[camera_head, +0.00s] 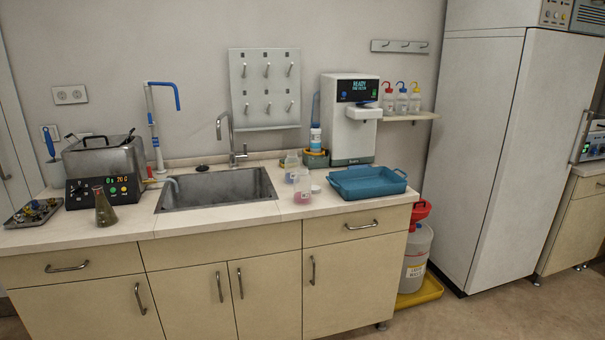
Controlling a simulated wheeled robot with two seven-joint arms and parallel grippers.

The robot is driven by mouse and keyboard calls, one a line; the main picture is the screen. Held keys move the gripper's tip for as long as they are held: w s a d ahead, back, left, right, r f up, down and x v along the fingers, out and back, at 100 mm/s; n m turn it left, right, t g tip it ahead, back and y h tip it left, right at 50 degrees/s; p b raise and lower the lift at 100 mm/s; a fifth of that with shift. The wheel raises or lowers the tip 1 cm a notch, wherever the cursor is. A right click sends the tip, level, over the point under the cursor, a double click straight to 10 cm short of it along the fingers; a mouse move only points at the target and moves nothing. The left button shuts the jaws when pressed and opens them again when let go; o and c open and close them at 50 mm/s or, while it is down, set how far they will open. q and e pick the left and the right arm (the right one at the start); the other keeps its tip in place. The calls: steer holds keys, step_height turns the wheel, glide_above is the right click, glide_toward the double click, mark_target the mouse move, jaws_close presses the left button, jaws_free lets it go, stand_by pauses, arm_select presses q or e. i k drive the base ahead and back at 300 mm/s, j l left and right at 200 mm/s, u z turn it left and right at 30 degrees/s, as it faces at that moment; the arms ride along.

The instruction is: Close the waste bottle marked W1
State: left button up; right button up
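A large whitish bottle (416,258) stands on the floor in a yellow tray (422,293), just right of the counter's end. It carries a label whose text is too small to read, so I cannot confirm the W1 mark. A red funnel-like top (420,211) sits at its upper end; whether its lid is open or shut cannot be told. The counter partly hides the bottle's left side. Neither of my grippers is in view.
The counter holds a sink (216,188), a blue tray (367,183), small containers (302,187), a dispenser (351,120), a heated bath (105,170) and a flask (104,207). A tall white cabinet (490,150) stands right of the bottle. Floor in front is clear.

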mark_target(292, 161)
steer(key=i+l+u, duration=0.5)
steer(key=i+l, duration=0.25)
steer(key=i, duration=0.45)
steer(key=i+l+u, duration=0.5)
steer(key=i+l, duration=0.55)
steer(key=l, duration=0.1)
